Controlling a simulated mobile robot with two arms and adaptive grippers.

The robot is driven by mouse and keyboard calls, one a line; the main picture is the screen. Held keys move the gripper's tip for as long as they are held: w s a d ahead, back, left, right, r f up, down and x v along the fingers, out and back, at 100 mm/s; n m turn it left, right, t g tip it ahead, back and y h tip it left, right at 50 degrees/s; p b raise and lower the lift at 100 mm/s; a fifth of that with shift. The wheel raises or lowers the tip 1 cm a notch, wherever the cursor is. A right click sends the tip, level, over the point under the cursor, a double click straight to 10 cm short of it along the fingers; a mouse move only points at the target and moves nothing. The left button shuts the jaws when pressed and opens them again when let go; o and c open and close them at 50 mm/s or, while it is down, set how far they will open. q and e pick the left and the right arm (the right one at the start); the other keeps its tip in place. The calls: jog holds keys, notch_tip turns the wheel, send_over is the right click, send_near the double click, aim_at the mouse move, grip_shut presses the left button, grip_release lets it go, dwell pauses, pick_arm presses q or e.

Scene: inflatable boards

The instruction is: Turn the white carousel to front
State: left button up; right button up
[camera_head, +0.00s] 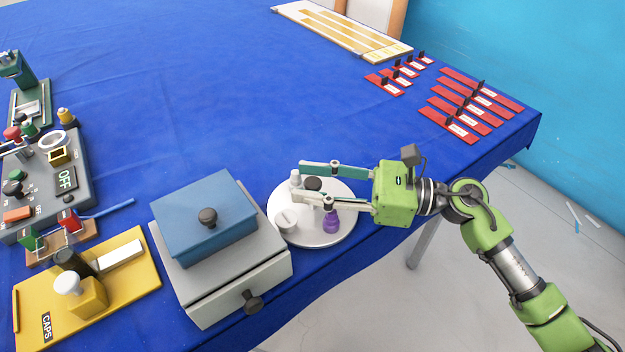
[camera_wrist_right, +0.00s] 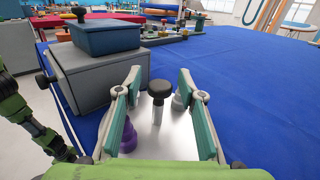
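The white carousel (camera_head: 308,239) is a round disc near the table's right edge, beside the grey box; its surface also shows in the right wrist view (camera_wrist_right: 176,138). A black-topped knob (camera_head: 313,184) stands upright on it, along with a purple piece (camera_head: 331,222), a white cylinder (camera_head: 287,221) and a small pale piece (camera_head: 296,178). My right gripper (camera_head: 302,181) is over the disc with its fingers apart. In the right wrist view, the black knob (camera_wrist_right: 159,88) stands between the open fingers with gaps on both sides. My left gripper is out of view.
A grey box (camera_head: 218,275) with a drawer knob and blue lid (camera_head: 205,220) stands just left of the carousel. A yellow CAPS board (camera_head: 130,285) and a grey control panel (camera_head: 70,205) are farther left. Red labelled strips (camera_head: 465,105) lie back right. The middle cloth is clear.

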jog(key=shift+d, duration=0.1)
jog(key=d, duration=0.4)
jog(key=s+d, duration=0.1)
jog(key=d, duration=0.6)
jog(key=shift+s+d, duration=0.35)
jog(key=shift+d, duration=0.05)
